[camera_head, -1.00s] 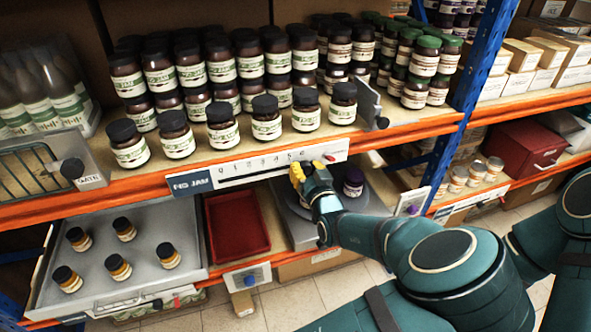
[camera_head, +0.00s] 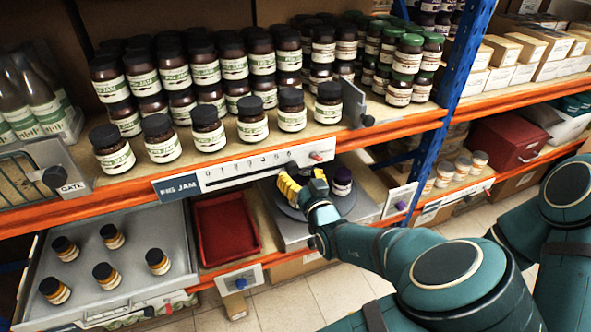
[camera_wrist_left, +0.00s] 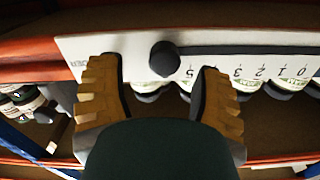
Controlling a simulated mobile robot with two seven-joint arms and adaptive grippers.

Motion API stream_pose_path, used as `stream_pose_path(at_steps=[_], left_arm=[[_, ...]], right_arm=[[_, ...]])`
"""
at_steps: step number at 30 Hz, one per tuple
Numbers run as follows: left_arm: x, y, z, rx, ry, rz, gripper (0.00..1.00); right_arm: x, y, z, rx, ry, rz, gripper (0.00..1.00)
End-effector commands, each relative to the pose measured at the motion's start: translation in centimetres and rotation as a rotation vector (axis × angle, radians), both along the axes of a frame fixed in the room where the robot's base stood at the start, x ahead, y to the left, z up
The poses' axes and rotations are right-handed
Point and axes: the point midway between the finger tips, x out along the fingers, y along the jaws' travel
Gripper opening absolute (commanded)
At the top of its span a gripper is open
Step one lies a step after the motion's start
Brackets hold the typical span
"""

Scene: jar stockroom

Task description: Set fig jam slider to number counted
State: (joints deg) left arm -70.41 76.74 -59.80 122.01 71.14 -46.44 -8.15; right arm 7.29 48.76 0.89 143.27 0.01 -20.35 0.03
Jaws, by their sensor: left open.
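The fig jam slider is a white strip (camera_head: 240,170) on the orange shelf edge, with a number scale and a FIG JAM plate (camera_head: 179,187) at its left. A small red mark (camera_head: 316,155) shows near its right end. In the left wrist view the strip is upside down, and the dark round knob (camera_wrist_left: 163,62) sits just beyond the 5, towards the high end. My left gripper (camera_head: 303,178) is open in front of the strip's right part. Its yellow fingers lie either side of the knob, with gaps visible. Fig jam jars (camera_head: 252,123) with black lids stand in rows above.
A grey divider (camera_head: 354,103) stands right of the fig jars, beside green-lidded jars (camera_head: 403,80). A blue post (camera_head: 440,120) stands at right.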

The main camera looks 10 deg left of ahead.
Motion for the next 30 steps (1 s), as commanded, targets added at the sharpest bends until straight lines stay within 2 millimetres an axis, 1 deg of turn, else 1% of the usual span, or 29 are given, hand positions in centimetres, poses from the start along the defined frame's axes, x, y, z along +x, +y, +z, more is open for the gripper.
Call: stream_pose_path(at_steps=[1,6,9,12,18,30], left_arm=[[-1.0,-0.8,0.0,-0.001,-0.001,-0.004,0.66],[-3.8,-2.7,0.1,-0.001,-0.001,-0.004,0.66],[-5.2,-3.6,0.0,-0.001,-0.001,-0.003,0.66],[-6.2,-4.3,0.0,0.000,-0.001,-0.002,0.66],[-7.1,-4.8,0.0,0.000,-0.001,0.000,0.66],[-7.1,-4.8,0.0,0.001,-0.001,0.000,0.66]], right_arm=[[0.0,0.0,0.0,0.000,0.000,0.000,0.66],[0.0,0.0,0.0,0.000,0.000,0.000,0.66],[0.0,0.0,0.0,0.000,0.000,0.000,0.66],[0.0,0.0,0.0,0.000,0.000,0.000,0.66],[0.0,0.0,0.0,0.000,0.000,0.000,0.66],[0.0,0.0,0.0,0.000,0.000,0.000,0.66]])
